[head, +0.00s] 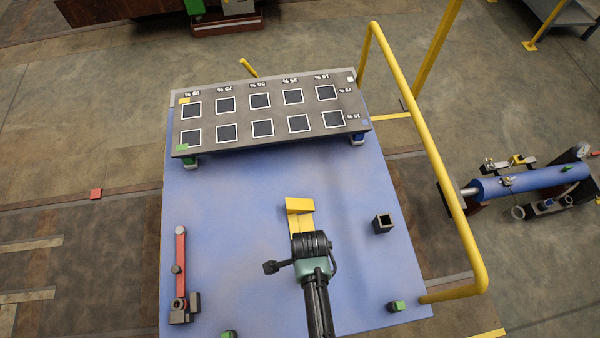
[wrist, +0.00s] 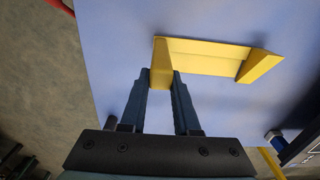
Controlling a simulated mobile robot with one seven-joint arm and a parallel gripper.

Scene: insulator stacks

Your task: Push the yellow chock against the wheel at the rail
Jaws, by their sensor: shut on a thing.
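The yellow chock (head: 300,206) is over the middle of the blue table top (head: 240,215). It has a flat plate with a raised wedge at its far end. In the wrist view the chock (wrist: 205,53) shows a raised block at its near end, between my fingers. My gripper (wrist: 162,82) is shut on that block; in the head view my gripper (head: 309,243) covers the chock's near end. I cannot tell whether the chock touches the table. I cannot make out a wheel in either view.
A dark panel with several square windows (head: 262,115) stands across the table's far end. A red bar (head: 180,262) is at left, a small dark square socket (head: 382,223) at right. A yellow handrail (head: 440,160) runs along the right side. The table between is clear.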

